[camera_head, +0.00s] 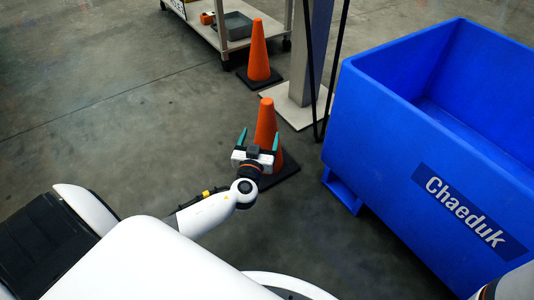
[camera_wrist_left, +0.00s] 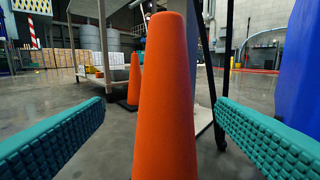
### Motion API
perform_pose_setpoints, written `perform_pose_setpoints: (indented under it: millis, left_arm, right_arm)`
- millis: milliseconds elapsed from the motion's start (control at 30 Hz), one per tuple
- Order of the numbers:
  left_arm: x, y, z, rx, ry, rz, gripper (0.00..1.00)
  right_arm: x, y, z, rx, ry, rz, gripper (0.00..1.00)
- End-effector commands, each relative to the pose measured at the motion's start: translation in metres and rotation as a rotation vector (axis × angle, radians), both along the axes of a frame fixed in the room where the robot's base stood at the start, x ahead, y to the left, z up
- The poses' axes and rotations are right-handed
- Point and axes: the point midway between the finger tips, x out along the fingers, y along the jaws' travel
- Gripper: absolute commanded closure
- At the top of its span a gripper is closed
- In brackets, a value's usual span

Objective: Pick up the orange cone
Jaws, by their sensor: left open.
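The nearer orange cone (camera_head: 266,124) stands upright on its dark square base on the floor, left of the blue bin. My left gripper (camera_head: 259,138) is open at the cone, on its near side, with one teal finger to each side in the picture. In the left wrist view the cone (camera_wrist_left: 165,95) fills the middle, in the gap between the two ribbed fingers, and neither finger touches it. How deep it sits between them I cannot tell. A second orange cone (camera_head: 258,52) stands farther back, and it also shows in the left wrist view (camera_wrist_left: 134,79). My right gripper is out of view.
A large blue bin (camera_head: 380,140) marked Chaeduk stands close on the right. A post on a pale base plate (camera_head: 292,108) rises behind the nearer cone. A cart (camera_head: 235,42) with a grey tray stands at the back. The floor to the left is clear.

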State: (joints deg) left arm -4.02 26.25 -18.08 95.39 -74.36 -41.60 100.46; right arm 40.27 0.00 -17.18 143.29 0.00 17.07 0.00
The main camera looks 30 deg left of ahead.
Motion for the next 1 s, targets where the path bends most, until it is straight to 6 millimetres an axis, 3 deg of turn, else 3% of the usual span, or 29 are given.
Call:
perform_pose_setpoints:
  millis: [133, 367, 700, 1000]
  left_arm:
    - [0.025, 0.009, -0.002, 0.002, -0.001, -0.003, 0.21]
    - [0.042, 0.015, 0.000, 0.000, 0.001, -0.004, 0.21]
    - [0.084, 0.027, 0.006, 0.001, 0.001, -0.004, 0.21]
    - [0.089, 0.030, 0.008, -0.002, 0.004, -0.004, 0.21]
  right_arm:
    - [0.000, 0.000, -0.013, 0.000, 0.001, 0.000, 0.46]
    - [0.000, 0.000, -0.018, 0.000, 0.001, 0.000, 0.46]
    - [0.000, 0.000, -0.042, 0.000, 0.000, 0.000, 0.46]
    - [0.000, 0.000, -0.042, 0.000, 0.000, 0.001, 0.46]
